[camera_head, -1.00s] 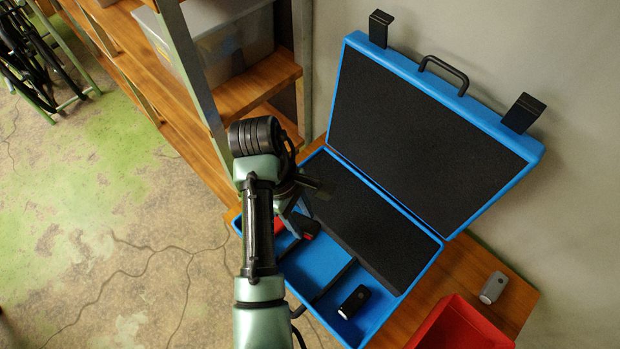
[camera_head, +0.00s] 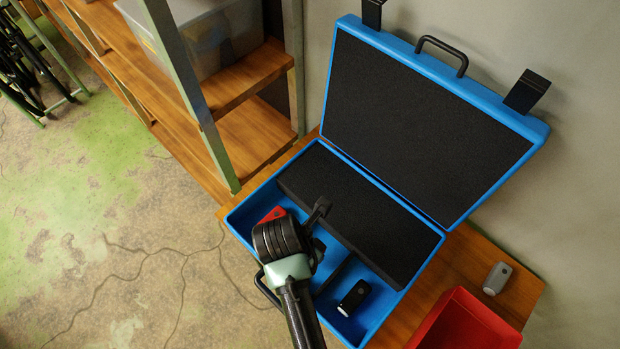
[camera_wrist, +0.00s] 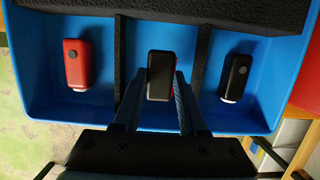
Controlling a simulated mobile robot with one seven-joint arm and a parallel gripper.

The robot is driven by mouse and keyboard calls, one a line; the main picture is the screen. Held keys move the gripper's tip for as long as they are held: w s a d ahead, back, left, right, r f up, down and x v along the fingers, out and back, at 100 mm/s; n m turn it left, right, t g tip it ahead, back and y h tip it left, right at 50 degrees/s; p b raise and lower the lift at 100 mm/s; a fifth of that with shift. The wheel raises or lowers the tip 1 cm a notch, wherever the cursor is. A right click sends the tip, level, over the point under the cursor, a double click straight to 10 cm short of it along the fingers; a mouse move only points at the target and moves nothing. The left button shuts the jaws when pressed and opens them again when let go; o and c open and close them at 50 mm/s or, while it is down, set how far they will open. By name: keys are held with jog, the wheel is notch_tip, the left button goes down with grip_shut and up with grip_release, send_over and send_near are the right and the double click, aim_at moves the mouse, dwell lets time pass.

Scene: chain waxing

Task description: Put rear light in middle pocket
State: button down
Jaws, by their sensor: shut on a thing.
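In the wrist view my gripper (camera_wrist: 159,88) is shut on the rear light (camera_wrist: 160,66), a small dark block with a red edge. It is over or in the middle pocket (camera_wrist: 142,38) of the blue case, between two black dividers. I cannot tell whether it touches the pocket floor. In the head view my wrist hides the rear light and the fingers. A red light (camera_wrist: 76,62) lies in the left pocket, and it shows partly in the head view (camera_head: 272,214). A black light (camera_wrist: 235,78) lies in the right pocket, also seen in the head view (camera_head: 353,298).
The case's open lid (camera_head: 425,120) stands behind, against the wall. Black foam (camera_head: 350,200) fills the back half of the case. A red bin (camera_head: 465,325) and a grey light (camera_head: 497,278) are on the wooden table at right. A wooden shelf (camera_head: 245,140) stands at left.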

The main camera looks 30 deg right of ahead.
jog(key=shift+f, duration=2.1)
jog(key=shift+f, duration=0.2)
jog(key=shift+c, duration=2.3)
grip_release()
